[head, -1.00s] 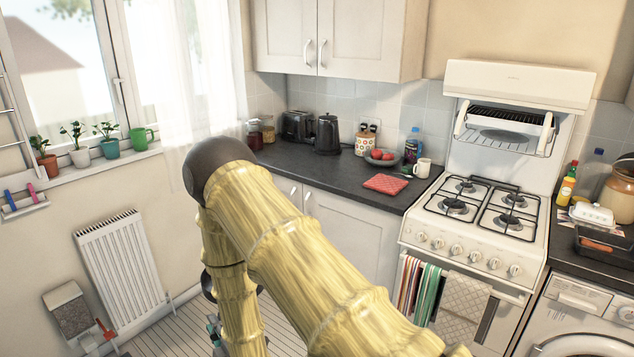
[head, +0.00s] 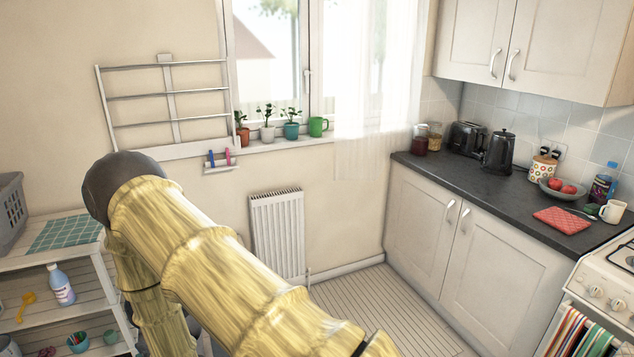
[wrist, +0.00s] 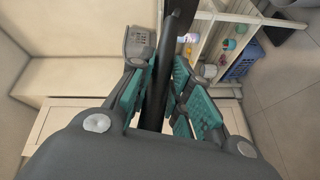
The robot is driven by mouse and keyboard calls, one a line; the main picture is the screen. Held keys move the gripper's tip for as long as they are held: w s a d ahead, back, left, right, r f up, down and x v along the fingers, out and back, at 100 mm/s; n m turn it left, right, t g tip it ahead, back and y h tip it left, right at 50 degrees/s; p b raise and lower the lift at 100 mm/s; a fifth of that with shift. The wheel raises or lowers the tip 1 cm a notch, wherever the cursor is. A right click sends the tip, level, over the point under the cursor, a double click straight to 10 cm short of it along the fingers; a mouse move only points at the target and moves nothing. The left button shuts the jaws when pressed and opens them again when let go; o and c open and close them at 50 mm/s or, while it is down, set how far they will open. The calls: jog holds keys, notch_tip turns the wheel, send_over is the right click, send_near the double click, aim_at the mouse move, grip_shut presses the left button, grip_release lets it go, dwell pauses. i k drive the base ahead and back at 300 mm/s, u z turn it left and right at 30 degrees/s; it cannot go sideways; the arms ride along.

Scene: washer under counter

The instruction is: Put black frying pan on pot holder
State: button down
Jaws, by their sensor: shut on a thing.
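The pot holder, a red patterned square (head: 562,220), lies flat on the dark counter in the head view, well to the right of my arm. Nothing lies on it. My gripper is not visible in the head view, where my arm covers the lower middle.
The dark counter (head: 480,190) also holds a black kettle (head: 498,151), a toaster (head: 467,138), a fruit bowl (head: 562,190) and a white mug (head: 613,211). The stove (head: 605,280) is at the right edge. Wooden shelves (head: 95,300) stand at the left; bare floor (head: 385,315) lies between.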

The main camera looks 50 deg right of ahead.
aim_at(565, 229)
jog(key=u, duration=0.25)
jog(key=k, duration=2.5)
jog(key=z, duration=1.75)
